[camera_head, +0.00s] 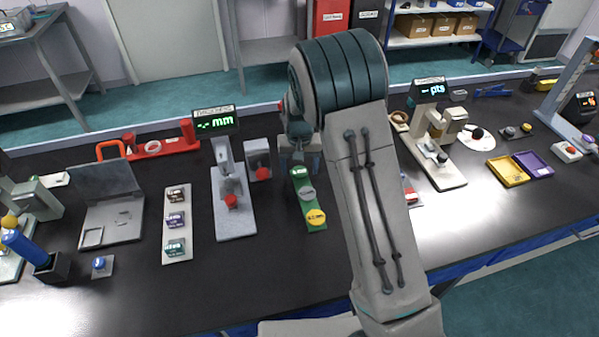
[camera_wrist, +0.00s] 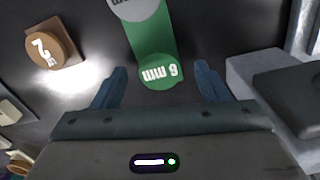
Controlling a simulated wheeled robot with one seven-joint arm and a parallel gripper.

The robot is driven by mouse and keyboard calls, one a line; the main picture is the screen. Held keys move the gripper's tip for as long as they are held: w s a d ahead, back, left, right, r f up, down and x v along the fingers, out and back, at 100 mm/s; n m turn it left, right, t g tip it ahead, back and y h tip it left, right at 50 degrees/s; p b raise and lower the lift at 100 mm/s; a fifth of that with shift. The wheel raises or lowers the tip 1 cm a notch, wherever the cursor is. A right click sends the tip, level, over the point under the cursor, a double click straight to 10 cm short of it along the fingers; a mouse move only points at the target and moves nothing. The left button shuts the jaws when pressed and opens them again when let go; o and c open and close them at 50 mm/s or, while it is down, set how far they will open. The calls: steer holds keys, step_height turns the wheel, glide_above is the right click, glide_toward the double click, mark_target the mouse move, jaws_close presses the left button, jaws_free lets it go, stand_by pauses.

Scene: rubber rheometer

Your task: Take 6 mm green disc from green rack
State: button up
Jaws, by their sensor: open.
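The green rack (camera_head: 311,206) lies on the dark bench and bears a row of discs. The 6 mm green disc (camera_head: 299,171) sits at its far end, and its label reads upside down in the wrist view (camera_wrist: 161,72). A grey disc (camera_head: 307,193) is in the middle and a yellow disc (camera_head: 316,217) at the near end. My gripper (camera_wrist: 160,78) is open and empty, with the green disc showing between its two fingers. In the head view my gripper (camera_head: 299,160) hangs by the rack's far end, partly hidden by my arm. No finger visibly touches the disc.
A gauge (camera_head: 232,190) with a green mm display stands left of the rack, and a small grey block with red (camera_head: 258,160) is close by. A brown disc marked 7 (camera_wrist: 45,50) sits on a holder at the left in the wrist view.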

steer(key=shift+f, duration=0.1)
stand_by(0.3)
steer(key=c, duration=1.1)
steer(key=shift+o, duration=0.2)
